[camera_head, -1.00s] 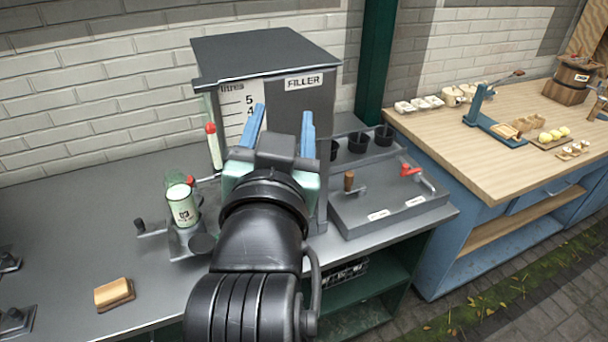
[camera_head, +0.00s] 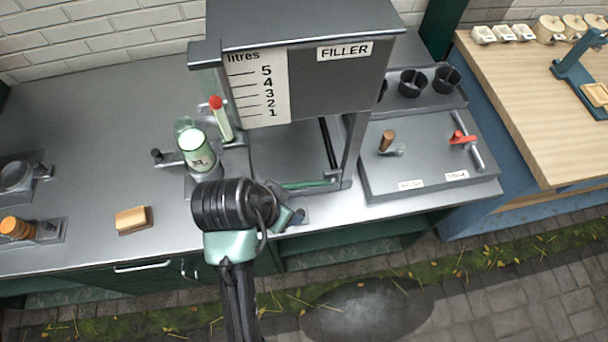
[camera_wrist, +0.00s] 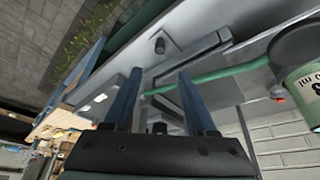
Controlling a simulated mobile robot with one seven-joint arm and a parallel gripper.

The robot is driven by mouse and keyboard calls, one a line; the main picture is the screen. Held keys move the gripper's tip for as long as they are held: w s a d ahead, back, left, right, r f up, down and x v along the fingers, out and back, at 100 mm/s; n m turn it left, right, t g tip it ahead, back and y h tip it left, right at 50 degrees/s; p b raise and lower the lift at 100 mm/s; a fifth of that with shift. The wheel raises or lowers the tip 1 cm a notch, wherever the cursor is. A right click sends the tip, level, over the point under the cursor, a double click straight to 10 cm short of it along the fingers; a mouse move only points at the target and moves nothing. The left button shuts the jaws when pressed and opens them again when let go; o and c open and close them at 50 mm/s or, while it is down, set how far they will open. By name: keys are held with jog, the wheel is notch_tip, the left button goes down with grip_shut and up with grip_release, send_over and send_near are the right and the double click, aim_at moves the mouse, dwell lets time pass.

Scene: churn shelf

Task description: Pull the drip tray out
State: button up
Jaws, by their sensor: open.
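The drip tray is the low grey floor (camera_head: 285,155) under the filler (camera_head: 320,75), with a green strip (camera_head: 312,185) along its front edge. In the wrist view the green strip (camera_wrist: 215,75) runs slanting past my fingertips. My gripper (camera_head: 296,215) is at the counter's front edge, just in front of the strip, mostly hidden behind my wrist in the head view. In the wrist view my gripper (camera_wrist: 158,75) is open, its two blue fingers apart with nothing clearly held between them. I cannot tell whether the fingers touch the strip.
A green-and-white can (camera_head: 198,153) stands left of the filler, beside a red-tipped upright rod (camera_head: 222,118). A grey block with levers (camera_head: 430,155) is to the right. A tan block (camera_head: 133,220) lies on the counter at left. Open floor lies in front of the counter.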

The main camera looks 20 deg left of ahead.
jog(key=x, duration=1.1)
jog(key=shift+w+d+f+p, duration=0.1)
jog(key=shift+f+p, duration=0.25)
jog(key=shift+f, duration=0.05)
grip_shut()
dwell(0.8)
